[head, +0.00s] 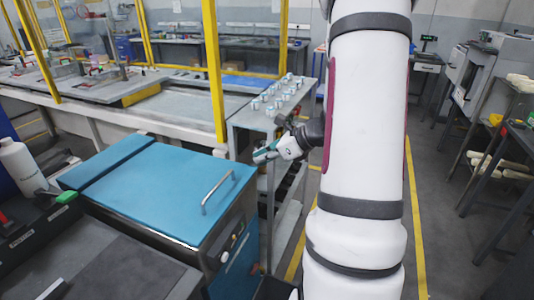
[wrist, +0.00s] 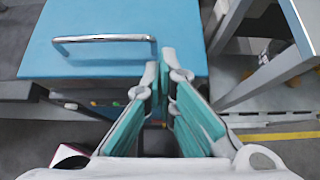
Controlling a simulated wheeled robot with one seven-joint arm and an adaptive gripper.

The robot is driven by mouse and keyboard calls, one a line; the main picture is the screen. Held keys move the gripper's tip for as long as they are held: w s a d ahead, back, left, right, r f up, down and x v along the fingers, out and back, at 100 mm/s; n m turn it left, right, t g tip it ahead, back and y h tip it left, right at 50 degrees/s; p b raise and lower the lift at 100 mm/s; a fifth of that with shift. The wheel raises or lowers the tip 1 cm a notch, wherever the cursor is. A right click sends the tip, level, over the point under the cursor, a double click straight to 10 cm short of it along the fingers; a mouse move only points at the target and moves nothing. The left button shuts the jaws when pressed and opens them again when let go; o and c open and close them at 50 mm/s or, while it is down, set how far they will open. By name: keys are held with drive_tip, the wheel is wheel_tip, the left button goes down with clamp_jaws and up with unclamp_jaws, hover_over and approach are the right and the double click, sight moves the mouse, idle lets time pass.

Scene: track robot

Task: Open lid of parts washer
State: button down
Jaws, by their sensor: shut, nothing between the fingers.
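The parts washer has a flat blue lid (head: 160,188) that lies closed on its metal body, left of centre in the head view. A silver bar handle (head: 217,190) is fixed near the lid's right edge. In the wrist view the handle (wrist: 104,39) runs across the blue lid (wrist: 120,62) at upper left. My gripper (head: 268,153) is beyond the lid's right edge in the head view, apart from the handle. In the wrist view my gripper's fingertips (wrist: 159,75) are together and empty, right of and below the handle, by the lid's front edge.
A grey cart (head: 252,119) with several small parts on top stands behind the washer. A grey bench (head: 110,265) with a white bottle (head: 22,168) is at left. Yellow posts (head: 214,75) stand behind. Floor (head: 440,230) is open at right.

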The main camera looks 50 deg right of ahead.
drive_tip(key=shift+w+a+r+p, duration=0.1)
drive_tip(key=shift+w+a+p, duration=0.15)
drive_tip(key=shift+w, duration=0.6)
drive_tip(key=shift+w+a+r+p, duration=0.15)
drive_tip(key=shift+w+a, duration=0.25)
drive_tip(key=shift+w, duration=0.4)
drive_tip(key=shift+w+a+r+p, duration=0.1)
drive_tip(key=shift+w+a+p, duration=0.15)
drive_tip(key=shift+w, duration=0.6)
drive_tip(key=shift+a, duration=0.1)
